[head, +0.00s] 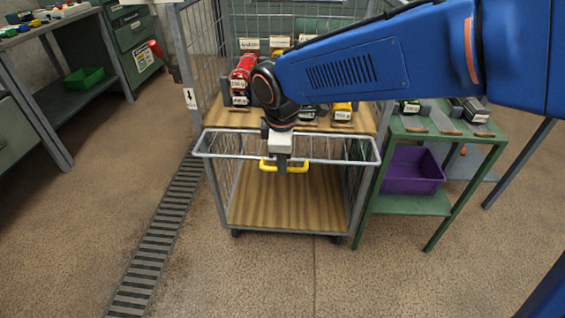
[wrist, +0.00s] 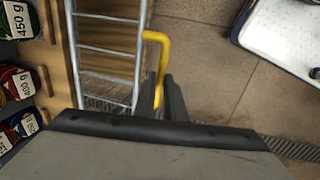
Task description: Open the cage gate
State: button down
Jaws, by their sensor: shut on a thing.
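The cage gate (head: 340,160) is a light grey tubular frame across the front of the wheeled cage (head: 214,180). It juts outward from about the upper shelf's level; its exact tilt is hard to tell. Its bars (wrist: 108,48) show beside the shelf edge in the wrist view. A yellow handle (head: 299,168) sits at the middle of its outer rail, and also shows in the wrist view (wrist: 156,37). My gripper (head: 283,168) comes from above and is shut on the handle. In the wrist view its dark fingers (wrist: 163,95) close around the handle's near part.
Labelled weights such as a red one (head: 243,68) stand on the upper wooden shelf. A green table (head: 440,135) with a purple bin (head: 412,172) stands close at the right. Benches (head: 40,110) are at the left. The floor in front (head: 260,275) is clear, with a drain grate (head: 165,220).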

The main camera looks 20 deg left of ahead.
jog(key=r, duration=0.3)
jog(key=shift+w+a, duration=0.1)
jog(key=shift+w, duration=0.25)
jog(key=c, duration=1.8)
grip_release()
jog(key=shift+w+f, duration=0.15)
jog(key=shift+w, duration=0.05)
jog(key=s+r, duration=0.3)
jog(key=r, duration=1.4)
jog(key=shift+s+d, duration=0.2)
jog(key=shift+d, duration=0.2)
